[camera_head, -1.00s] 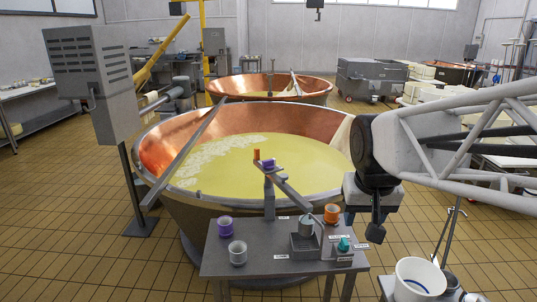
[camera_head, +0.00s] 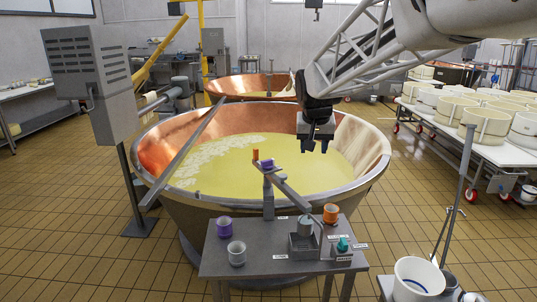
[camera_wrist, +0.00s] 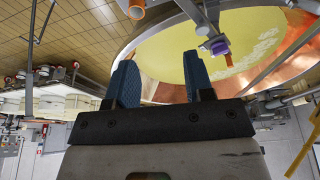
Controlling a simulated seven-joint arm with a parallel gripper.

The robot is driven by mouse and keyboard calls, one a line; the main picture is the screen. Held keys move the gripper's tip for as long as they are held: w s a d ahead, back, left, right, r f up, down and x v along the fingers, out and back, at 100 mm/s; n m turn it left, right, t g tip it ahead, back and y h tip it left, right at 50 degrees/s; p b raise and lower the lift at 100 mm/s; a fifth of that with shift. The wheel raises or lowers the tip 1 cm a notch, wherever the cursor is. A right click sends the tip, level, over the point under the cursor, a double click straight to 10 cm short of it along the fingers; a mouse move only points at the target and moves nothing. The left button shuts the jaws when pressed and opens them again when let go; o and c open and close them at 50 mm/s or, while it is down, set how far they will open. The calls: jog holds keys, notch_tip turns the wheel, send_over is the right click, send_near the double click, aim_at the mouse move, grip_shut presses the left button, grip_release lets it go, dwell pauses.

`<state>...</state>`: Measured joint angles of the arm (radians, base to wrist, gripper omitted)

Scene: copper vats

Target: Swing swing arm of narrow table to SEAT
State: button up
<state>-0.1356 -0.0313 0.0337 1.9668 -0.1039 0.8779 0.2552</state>
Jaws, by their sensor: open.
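The narrow table (camera_head: 222,262) stands in front of the large copper vat. Its swing arm (camera_head: 290,193) is a grey bar on a short post (camera_head: 268,205), slanting from upper left to lower right. An orange knob (camera_head: 255,154) and a purple piece (camera_head: 267,164) sit at its upper end. The lower right end is near a grey cylinder (camera_head: 305,227). In the wrist view the swing arm (camera_wrist: 203,18) shows at the top. My gripper (camera_head: 312,147) is open and empty above the vat, apart from the arm. Its blue-padded fingers (camera_wrist: 160,66) are spread. Table labels are too small to read.
On the table are a purple cup (camera_head: 225,226), a grey cup (camera_head: 237,254), an orange cup (camera_head: 330,213), a grey block (camera_head: 303,246) and a teal piece (camera_head: 343,244). The vat (camera_head: 175,212) lies behind. A white bucket (camera_head: 417,280) stands front right.

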jog(key=w+a+f, duration=0.2)
jog(key=w+a, duration=0.2)
jog(key=w, duration=0.5)
jog(key=w+a+f, duration=0.2)
jog(key=w+a, duration=0.2)
jog(key=w, duration=0.6)
jog(key=t, duration=0.1)
send_over(256, 149)
jog(key=s, duration=0.2)
jog(key=f, duration=0.9)
jog(key=shift+w+a, duration=0.1)
jog(key=shift+a, duration=0.1)
jog(key=shift+f, duration=0.15)
jog(key=shift+x, duration=3.85)
grip_shut()
